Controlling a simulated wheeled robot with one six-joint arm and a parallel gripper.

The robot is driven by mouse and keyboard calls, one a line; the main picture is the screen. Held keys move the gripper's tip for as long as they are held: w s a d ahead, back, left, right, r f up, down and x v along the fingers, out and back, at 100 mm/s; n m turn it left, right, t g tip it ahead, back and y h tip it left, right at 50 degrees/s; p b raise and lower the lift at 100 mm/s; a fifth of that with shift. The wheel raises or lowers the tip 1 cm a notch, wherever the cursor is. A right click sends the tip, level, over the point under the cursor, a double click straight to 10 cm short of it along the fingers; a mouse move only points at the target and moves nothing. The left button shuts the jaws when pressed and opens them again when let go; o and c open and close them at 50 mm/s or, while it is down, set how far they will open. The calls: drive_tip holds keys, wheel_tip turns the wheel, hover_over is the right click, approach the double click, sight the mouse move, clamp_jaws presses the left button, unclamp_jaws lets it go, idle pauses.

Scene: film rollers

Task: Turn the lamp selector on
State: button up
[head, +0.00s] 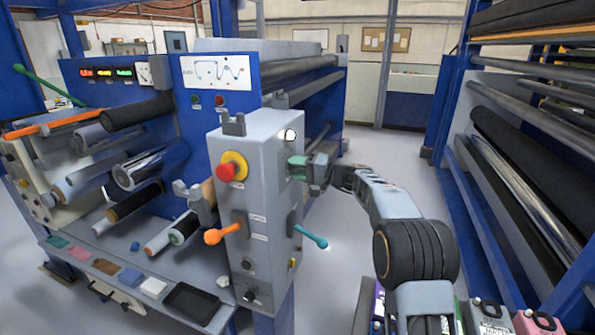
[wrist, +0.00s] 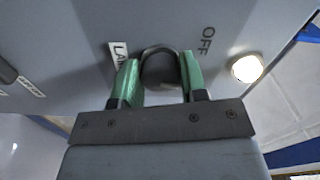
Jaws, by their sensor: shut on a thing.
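The lamp selector (wrist: 160,66) is a dark round knob on a grey panel in the wrist view. A partly covered label starting "LA" (wrist: 118,52) is on its left, and the word "OFF" is on its upper right. My gripper (wrist: 160,80) has its green fingers on both sides of the knob, shut on it. In the head view my gripper (head: 297,165) is at the right face of the grey control box (head: 240,150), and the knob is hidden there. A round white lamp (wrist: 246,69) looks bright in the wrist view; it also shows in the head view (head: 289,135). I cannot tell where the knob points.
The box carries a red button on yellow (head: 231,167), an orange lever (head: 222,234) and a teal lever (head: 311,237) below my gripper. The blue roller machine stands behind it.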

drive_tip(key=shift+m, duration=1.9)
drive_tip(key=o, duration=0.9)
drive_tip(key=b+v, duration=0.2)
drive_tip(key=v, duration=1.2)
drive_tip(key=shift+a, duration=0.1)
